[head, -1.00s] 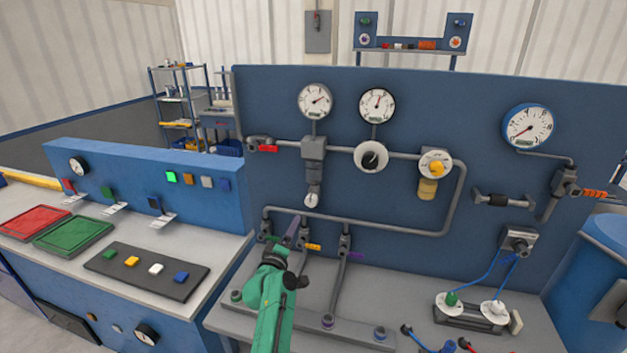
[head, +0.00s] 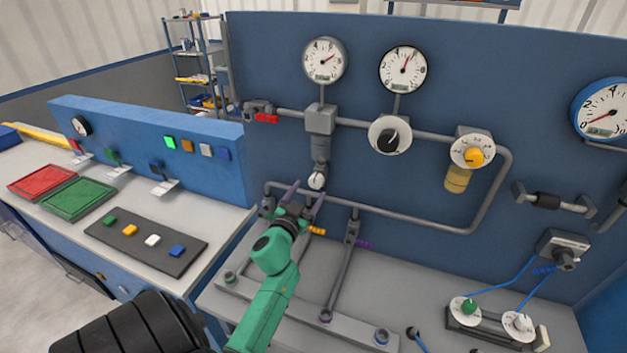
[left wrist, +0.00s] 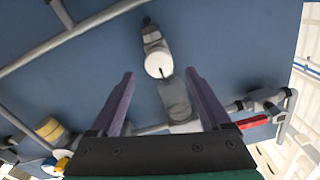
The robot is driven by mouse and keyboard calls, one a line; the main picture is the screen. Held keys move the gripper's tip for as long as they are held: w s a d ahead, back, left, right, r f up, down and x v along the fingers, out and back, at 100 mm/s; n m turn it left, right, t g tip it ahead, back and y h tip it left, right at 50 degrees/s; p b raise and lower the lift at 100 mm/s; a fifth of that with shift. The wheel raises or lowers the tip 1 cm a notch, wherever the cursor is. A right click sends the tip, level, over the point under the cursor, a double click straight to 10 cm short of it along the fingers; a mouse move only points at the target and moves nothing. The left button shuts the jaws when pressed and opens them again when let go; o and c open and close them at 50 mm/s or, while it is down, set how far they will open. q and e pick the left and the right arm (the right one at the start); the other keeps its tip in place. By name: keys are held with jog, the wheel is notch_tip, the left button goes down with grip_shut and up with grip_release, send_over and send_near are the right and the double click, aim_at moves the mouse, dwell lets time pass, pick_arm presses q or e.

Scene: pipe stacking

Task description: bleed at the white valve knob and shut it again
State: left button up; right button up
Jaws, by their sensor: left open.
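The white valve knob (head: 317,180) is a small round white cap with a dark mark, at the lower end of a grey vertical body (head: 320,147) on the blue panel. In the left wrist view the knob (left wrist: 158,65) shows face-on, in the gap between my fingertips and slightly past them. My left gripper (head: 306,190), on a green arm, has its purple fingers apart and empty just below the knob; in the left wrist view the open fingers (left wrist: 159,74) straddle its line. I see no contact; the exact depth gap is unclear. My right gripper is not in view.
Grey pipes (head: 400,215) run below and right of the knob. An orange handle (head: 317,231) and a red handle (head: 266,118) are close by. Two gauges, a black knob (head: 390,137) and a yellow knob (head: 474,156) sit higher on the panel.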

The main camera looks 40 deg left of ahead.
aim_at(315, 183)
pick_arm(q)
jog(key=x, duration=0.5)
jog(key=shift+d+f, duration=0.1)
jog(key=shift+f, duration=0.1)
jog(key=shift+s+r, duration=0.2)
jog(key=shift+s, duration=0.05)
jog(key=c, duration=0.5)
grip_shut()
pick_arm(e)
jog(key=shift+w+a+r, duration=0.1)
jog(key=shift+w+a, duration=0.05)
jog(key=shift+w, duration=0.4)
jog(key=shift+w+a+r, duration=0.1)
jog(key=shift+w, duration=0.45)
